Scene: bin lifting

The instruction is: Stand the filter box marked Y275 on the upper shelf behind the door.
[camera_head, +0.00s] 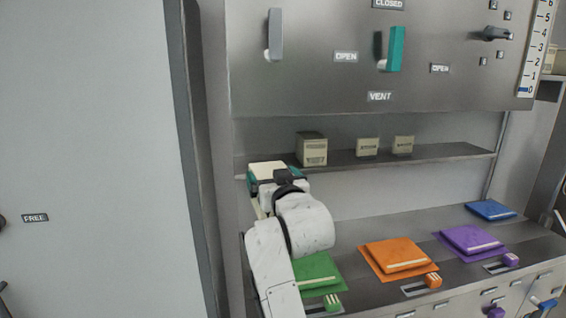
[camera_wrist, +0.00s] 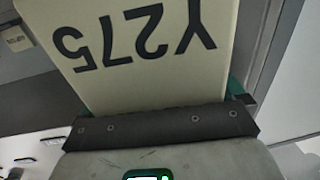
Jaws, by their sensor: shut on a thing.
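The filter box marked Y275 (camera_wrist: 135,60) is cream, and its marking is upside down in the wrist view. My gripper (camera_head: 272,179) is shut on it; a dark bar of the gripper crosses the box's near end in the wrist view. In the head view the box's pale top (camera_head: 267,167) shows just beyond my gripper, at the left end of the shelf (camera_head: 440,154). I cannot tell whether the box touches the shelf. My gripper and arm hide most of it. A large grey door (camera_head: 90,120) marked FREE stands at the left.
A taller box (camera_head: 312,149) stands on the shelf just right of the held box, with two small boxes (camera_head: 368,147) (camera_head: 403,145) farther right. Green (camera_head: 318,272), orange (camera_head: 398,255), purple (camera_head: 472,240) and blue (camera_head: 490,209) pads lie on the counter below. A metal panel with handles hangs above.

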